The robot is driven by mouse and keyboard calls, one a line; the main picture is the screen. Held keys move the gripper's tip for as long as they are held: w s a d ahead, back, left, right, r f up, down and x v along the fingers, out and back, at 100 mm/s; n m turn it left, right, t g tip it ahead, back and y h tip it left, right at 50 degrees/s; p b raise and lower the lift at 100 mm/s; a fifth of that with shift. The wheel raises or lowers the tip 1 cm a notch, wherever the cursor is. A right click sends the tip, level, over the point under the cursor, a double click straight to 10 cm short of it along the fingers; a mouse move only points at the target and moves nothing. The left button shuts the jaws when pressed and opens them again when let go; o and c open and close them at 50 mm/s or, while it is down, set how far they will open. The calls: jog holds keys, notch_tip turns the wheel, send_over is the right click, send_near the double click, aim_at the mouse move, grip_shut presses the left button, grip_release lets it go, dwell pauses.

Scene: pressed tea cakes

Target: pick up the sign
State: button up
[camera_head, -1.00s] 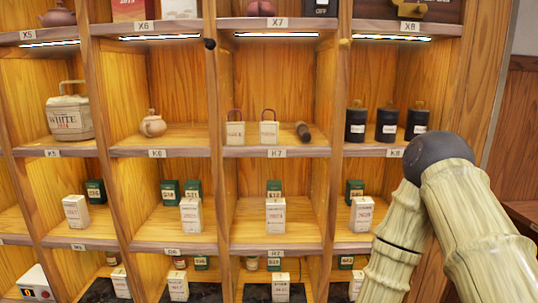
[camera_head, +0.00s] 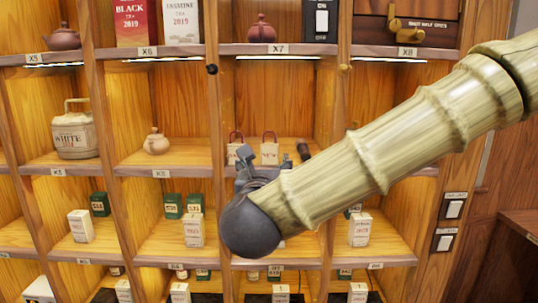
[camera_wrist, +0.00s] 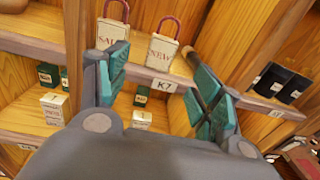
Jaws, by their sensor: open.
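Two small cream signs with red loop handles stand side by side on the K7 shelf. The left one (camera_wrist: 112,34) reads something like "SALE" and is partly hidden by my gripper in the head view. The right one, reading "NEW" (camera_wrist: 162,50), also shows in the head view (camera_head: 269,154). My gripper (camera_wrist: 160,84) is open and empty in front of the K7 shelf edge. In the wrist view both signs appear above and beyond the gap between its fingers. In the head view its fingers (camera_head: 244,157) overlap the left sign; I cannot tell whether they touch.
A dark cylinder (camera_head: 303,151) lies right of the signs, close behind my right finger in the wrist view. Upright dividers (camera_head: 217,120) bound the compartment. Boxes (camera_head: 359,229) stand on the shelf below.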

aim_at(269, 150)
jog(key=w, duration=0.1)
jog(key=w+p, duration=0.1)
jog(key=w, duration=0.1)
jog(key=w+r+p, duration=0.1)
jog(key=w, duration=0.1)
jog(key=shift+w+d, duration=0.2)
jog(key=shift+w+d+r+p, duration=0.15)
jog(key=shift+w+p, duration=0.65)
jog(key=shift+p, duration=0.25)
jog(key=w+p, duration=0.1)
jog(key=w, duration=0.1)
jog(key=shift+w+p, duration=0.35)
jog(key=shift+p, duration=0.05)
jog(key=shift+w+d+f, duration=0.15)
jog(key=shift+w+f, duration=0.1)
jog(key=shift+w, duration=0.3)
jog(key=c, duration=1.1)
